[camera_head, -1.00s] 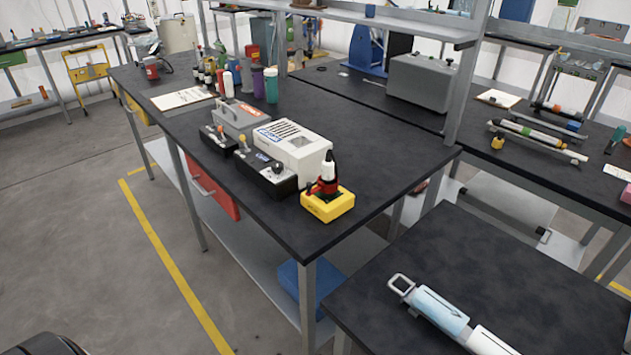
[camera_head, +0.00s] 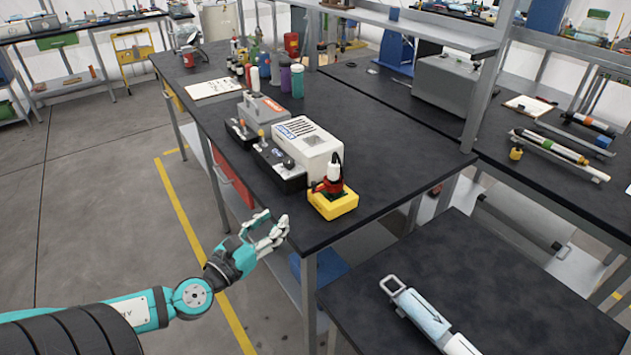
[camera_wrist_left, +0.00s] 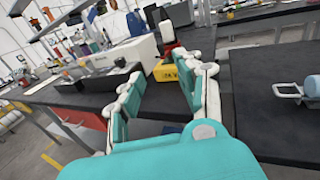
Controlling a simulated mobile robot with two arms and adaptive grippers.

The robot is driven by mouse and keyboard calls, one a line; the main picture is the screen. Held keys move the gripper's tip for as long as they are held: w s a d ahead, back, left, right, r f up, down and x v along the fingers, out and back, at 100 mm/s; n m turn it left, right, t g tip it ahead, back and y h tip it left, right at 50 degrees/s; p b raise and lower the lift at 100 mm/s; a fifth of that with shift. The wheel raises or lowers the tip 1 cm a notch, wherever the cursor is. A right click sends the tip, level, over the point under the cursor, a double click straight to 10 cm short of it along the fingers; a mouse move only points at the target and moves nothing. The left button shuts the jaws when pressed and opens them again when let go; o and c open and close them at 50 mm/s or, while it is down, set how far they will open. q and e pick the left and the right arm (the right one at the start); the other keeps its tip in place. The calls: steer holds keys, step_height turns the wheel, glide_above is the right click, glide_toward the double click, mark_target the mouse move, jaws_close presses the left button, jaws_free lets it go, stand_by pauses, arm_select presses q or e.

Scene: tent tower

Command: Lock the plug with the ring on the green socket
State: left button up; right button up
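A yellow box (camera_head: 333,203) stands at the near right corner of the long black table. On it is a red part (camera_head: 327,187) with an upright white piece with a black top (camera_head: 334,170); I cannot tell the plug and the ring apart. No green socket is clearly visible. My left gripper (camera_head: 270,232) is off the table's front edge, left of and below the yellow box in the head view. It is open and empty. In the left wrist view the fingers (camera_wrist_left: 165,85) are apart, with the yellow box (camera_wrist_left: 167,72) beyond them. My right gripper is out of view.
A white device (camera_head: 309,150) and black control boxes (camera_head: 277,167) stand left of the yellow box. A blue-white tube with a metal loop (camera_head: 420,310) lies on the near right table (camera_head: 480,280). The table's front edge lies beside my left gripper.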

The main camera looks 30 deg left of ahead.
mark_target(312, 184)
arm_select(q)
steer(key=w+p, duration=0.3)
steer(key=w, duration=1.2)
steer(key=shift+w, duration=0.25)
steer(key=shift+w+f, duration=0.1)
steer(key=shift+w, duration=0.6)
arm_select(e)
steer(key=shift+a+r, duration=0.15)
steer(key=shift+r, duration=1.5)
arm_select(q)
steer(key=c, duration=0.7)
jaws_close()
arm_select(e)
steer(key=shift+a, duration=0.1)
